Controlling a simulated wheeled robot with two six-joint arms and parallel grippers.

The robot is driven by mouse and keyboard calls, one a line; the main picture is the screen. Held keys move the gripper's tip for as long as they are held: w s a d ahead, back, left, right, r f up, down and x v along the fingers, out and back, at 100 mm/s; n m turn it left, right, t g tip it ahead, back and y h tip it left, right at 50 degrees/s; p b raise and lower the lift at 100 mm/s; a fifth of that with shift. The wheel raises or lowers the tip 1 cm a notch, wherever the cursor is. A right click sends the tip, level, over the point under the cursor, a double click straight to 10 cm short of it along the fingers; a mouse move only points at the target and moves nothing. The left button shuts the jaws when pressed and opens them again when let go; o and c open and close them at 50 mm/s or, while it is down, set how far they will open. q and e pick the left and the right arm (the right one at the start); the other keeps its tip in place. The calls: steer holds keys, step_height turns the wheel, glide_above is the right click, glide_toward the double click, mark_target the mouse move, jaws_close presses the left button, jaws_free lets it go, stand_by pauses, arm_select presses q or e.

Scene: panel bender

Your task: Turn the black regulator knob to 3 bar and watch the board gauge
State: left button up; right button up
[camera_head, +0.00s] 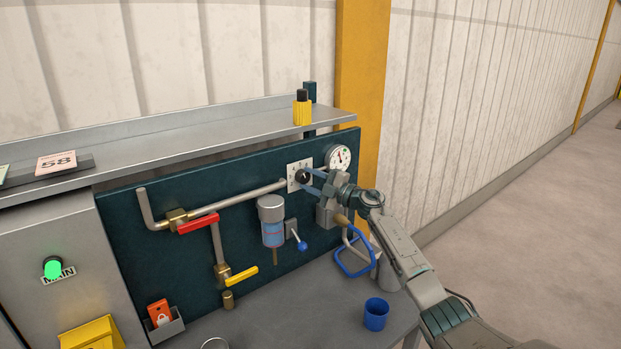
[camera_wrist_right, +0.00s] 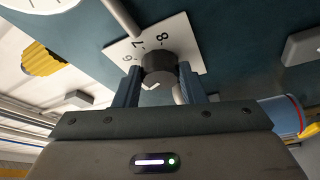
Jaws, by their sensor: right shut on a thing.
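The black regulator knob (camera_head: 303,176) sits on a white scale plate (camera_head: 292,186) on the dark board. My right gripper (camera_head: 312,180) reaches it from the right, its two blue fingers shut around the knob. In the right wrist view the knob (camera_wrist_right: 159,68) is between the fingers (camera_wrist_right: 162,84), and the numerals 6, 7 and 8 show on the plate (camera_wrist_right: 188,44). The knob's pointer reading is too small to tell. The board gauge (camera_head: 339,157) is a round white dial right of the plate, with a red needle pointing roughly up; its value is not readable. My left gripper is not in view.
Left of the knob are a pipe with a red-handled valve (camera_head: 198,223), a yellow valve lever (camera_head: 243,275) and a blue filter bowl (camera_head: 272,230). A yellow bottle (camera_head: 302,110) stands on the shelf above.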

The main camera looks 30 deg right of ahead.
steer(key=n, duration=0.2)
steer(key=n+g+p, duration=0.1)
steer(key=n, duration=0.1)
steer(key=n+g+p, duration=0.1)
steer(key=n, duration=0.1)
steer(key=shift+r+h, duration=0.35)
steer(key=shift+h, duration=0.05)
steer(key=shift+r+n+g+h+p, duration=0.1)
steer(key=shift+n+g+h+p, duration=0.45)
steer(key=shift+n, duration=1.35)
steer(key=shift+h, duration=0.35)
steer(key=o, duration=1)
steer(key=shift+s, duration=0.1)
steer(key=shift+s+d+b, duration=0.1)
steer(key=shift+s+b, duration=0.15)
steer(key=shift+b, duration=0.2)
steer(key=b+v, duration=0.5)
steer(key=v, duration=0.5)
steer(key=shift+r, duration=0.2)
